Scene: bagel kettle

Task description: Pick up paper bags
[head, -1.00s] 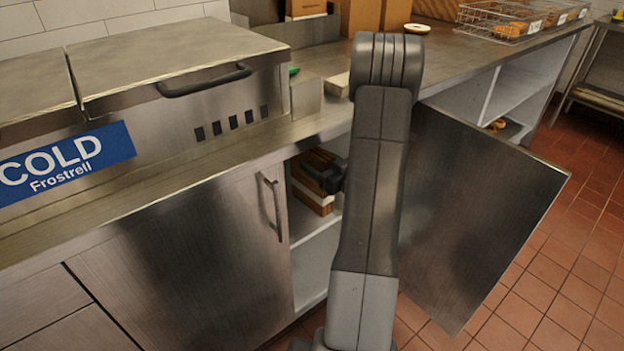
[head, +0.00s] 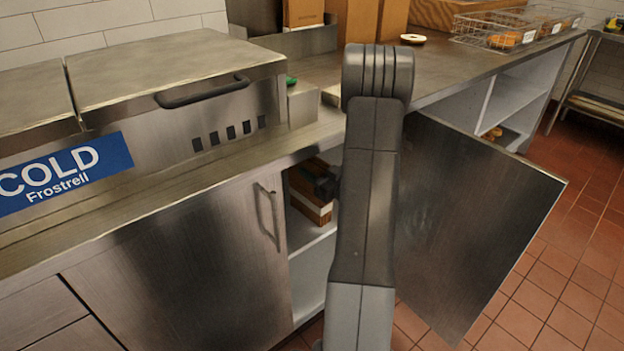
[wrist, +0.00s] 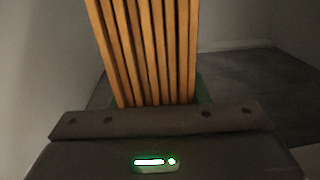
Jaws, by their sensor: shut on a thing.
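The paper bags (wrist: 150,50) show in the wrist view as a stack of brown folded edges, rising from the jaws of my gripper (wrist: 160,122). My gripper is shut on the stack; its fingertips are hard to make out. In the head view, a brown bundle with a pale band (head: 312,207) sits inside the open cabinet, above its shelf. The dark end of my gripper (head: 327,186) is beside it, mostly hidden behind my arm. Whether the bundle touches the shelf I cannot tell.
A steel door (head: 475,225) stands open to the right of the opening. A closed door with a handle (head: 268,215) is on the left. The counter (head: 330,125) overhangs above. Wire baskets (head: 510,32) stand at the back right. Tiled floor (head: 575,235) is clear at right.

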